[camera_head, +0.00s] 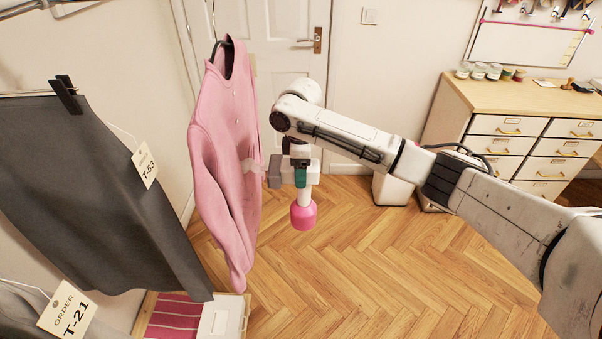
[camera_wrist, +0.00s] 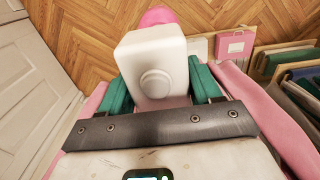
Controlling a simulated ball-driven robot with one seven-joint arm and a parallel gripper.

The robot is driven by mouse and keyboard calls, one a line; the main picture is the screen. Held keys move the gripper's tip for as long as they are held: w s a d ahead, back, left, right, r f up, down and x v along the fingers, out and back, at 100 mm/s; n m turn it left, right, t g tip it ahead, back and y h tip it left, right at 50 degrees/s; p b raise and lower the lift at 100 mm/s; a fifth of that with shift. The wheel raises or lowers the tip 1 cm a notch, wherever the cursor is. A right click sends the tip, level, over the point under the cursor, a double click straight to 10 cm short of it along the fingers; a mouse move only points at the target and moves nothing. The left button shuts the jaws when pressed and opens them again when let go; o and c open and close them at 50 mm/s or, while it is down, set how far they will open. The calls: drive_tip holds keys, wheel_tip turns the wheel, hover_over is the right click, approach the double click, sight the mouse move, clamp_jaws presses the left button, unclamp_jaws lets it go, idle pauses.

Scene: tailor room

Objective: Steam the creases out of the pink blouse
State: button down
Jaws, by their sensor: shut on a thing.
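The pink blouse (camera_head: 222,150) hangs on a dark hanger left of centre in the head view, with buttons down its front. A pale, whitish patch shows on its lower front edge beside the steamer. My gripper (camera_head: 301,175) is just right of the blouse. It is shut on a white steamer (camera_wrist: 155,60) with a pink end (camera_head: 303,214), which points down in the head view. In the wrist view green finger pads (camera_wrist: 118,95) grip the steamer's sides, and pink cloth shows on both sides behind the gripper. I cannot tell whether the steamer touches the blouse.
A drawer cabinet (camera_head: 510,125) stands at the right, with jars on top. A white door (camera_head: 285,50) is behind. The wooden floor (camera_head: 350,270) is clear at the centre.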

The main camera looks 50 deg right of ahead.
drive_tip(key=w+d+f+b, duration=0.4)
drive_tip(key=w+d+b, duration=0.2)
drive_tip(key=d+b, duration=0.2)
drive_tip(key=shift+w+f+b, duration=0.2)
drive_tip(key=shift+w+b, duration=0.05)
drive_tip(key=shift+b, duration=0.85)
idle(0.4)
drive_tip(key=shift+d, duration=0.1)
idle(2.9)
